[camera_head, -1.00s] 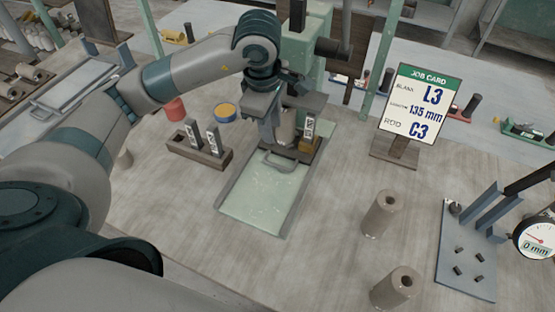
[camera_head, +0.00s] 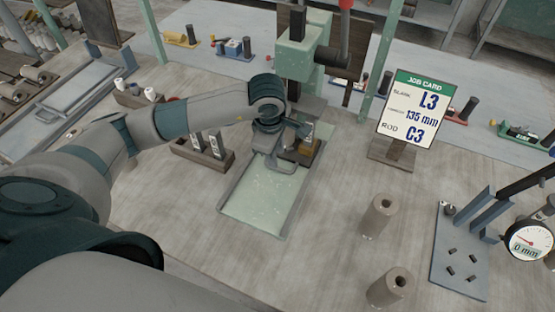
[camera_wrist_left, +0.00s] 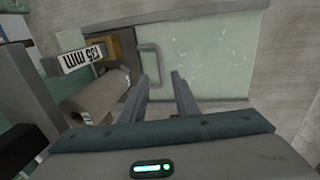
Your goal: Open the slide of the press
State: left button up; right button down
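The green press (camera_head: 300,55) stands at the back centre. Its slide, a pale green plate (camera_head: 258,198), lies in front of it and also shows in the left wrist view (camera_wrist_left: 205,62). A grey U-shaped handle (camera_wrist_left: 157,62) sits on the slide. My left gripper (camera_wrist_left: 160,77) is open, one finger on either side of the handle's bar as seen from the wrist; I cannot tell whether it touches. In the head view my left wrist hides most of the gripper. My right gripper is not in view.
A block labelled 135 mm (camera_wrist_left: 80,58) and a tan cylinder (camera_wrist_left: 100,95) are beside the handle. A wooden rack (camera_head: 203,158) stands left of the slide. The job card (camera_head: 412,108), two tan cylinders (camera_head: 380,216) (camera_head: 390,288) and a dial gauge (camera_head: 529,241) are to the right.

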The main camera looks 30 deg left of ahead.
aim_at(288, 148)
pick_arm(q)
jog(key=f, duration=0.1)
jog(key=f+p, duration=0.1)
jog(key=f, duration=0.1)
jog(key=w+f, duration=0.1)
jog(key=f, duration=0.1)
jog(key=shift+a+f+p, duration=0.1)
jog(key=shift+f+p, duration=0.2)
jog(key=shift+f, duration=0.4)
jog(key=shift+w, duration=0.1)
grip_shut()
